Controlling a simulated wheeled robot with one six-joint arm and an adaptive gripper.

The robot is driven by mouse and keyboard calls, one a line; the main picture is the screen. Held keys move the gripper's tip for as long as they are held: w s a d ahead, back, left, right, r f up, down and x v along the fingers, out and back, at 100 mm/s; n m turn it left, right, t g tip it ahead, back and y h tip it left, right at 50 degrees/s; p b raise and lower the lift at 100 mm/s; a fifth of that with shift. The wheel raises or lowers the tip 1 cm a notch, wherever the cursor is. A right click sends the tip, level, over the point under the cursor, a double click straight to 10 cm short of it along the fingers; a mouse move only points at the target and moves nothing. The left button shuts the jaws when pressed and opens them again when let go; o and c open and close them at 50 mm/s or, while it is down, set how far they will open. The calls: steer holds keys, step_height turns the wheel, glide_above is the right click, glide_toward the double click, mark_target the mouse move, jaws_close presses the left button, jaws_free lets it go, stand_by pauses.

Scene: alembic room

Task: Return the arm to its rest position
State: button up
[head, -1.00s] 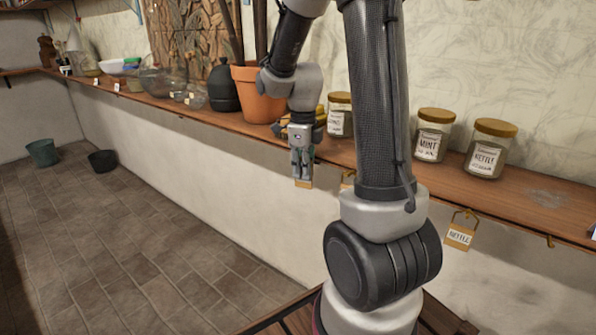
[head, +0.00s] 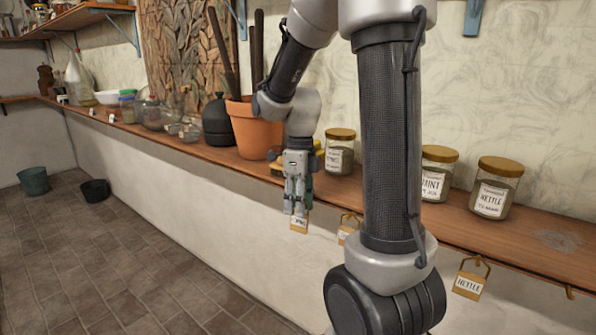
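My arm rises at the centre of the head view and folds over so that my gripper (head: 297,207) points down in front of the shelf's front edge. The two fingers look close together, but they are small and I cannot tell whether they are open or shut. A tan label tag (head: 299,224) shows just below and behind the fingertips. Whether it touches them is unclear. I see no other thing between the fingers.
A long wooden shelf (head: 510,240) holds a terracotta pot (head: 256,128), a black bottle (head: 217,122), glass vessels and lidded jars, including a nettle jar (head: 494,190). Tags hang from its edge, such as the nettle tag (head: 470,281). Two buckets stand on the otherwise clear tiled floor (head: 130,260).

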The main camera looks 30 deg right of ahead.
steer(key=r+n, duration=0.1)
steer(key=r, duration=0.2)
steer(key=d+r+n, duration=0.1)
steer(key=r, duration=0.2)
steer(key=w+r+n+t+h, duration=0.1)
steer(key=r, duration=0.2)
steer(key=shift+d, duration=0.25)
steer(key=n, duration=0.3)
steer(key=shift+s+a+f, duration=0.1)
steer(key=shift+s+a, duration=0.05)
steer(key=shift+s, duration=0.15)
steer(key=s+a+r+n+t, duration=0.1)
steer(key=s+a+n+t, duration=0.1)
steer(key=s+n, duration=0.6)
steer(key=s+a+r+n+t, duration=0.1)
steer(key=s+n+t, duration=0.1)
steer(key=s+n, duration=0.6)
steer(key=n, duration=0.7)
steer(key=shift+a+r+t, duration=0.2)
steer(key=shift+a+t, duration=0.1)
steer(key=shift+a, duration=0.05)
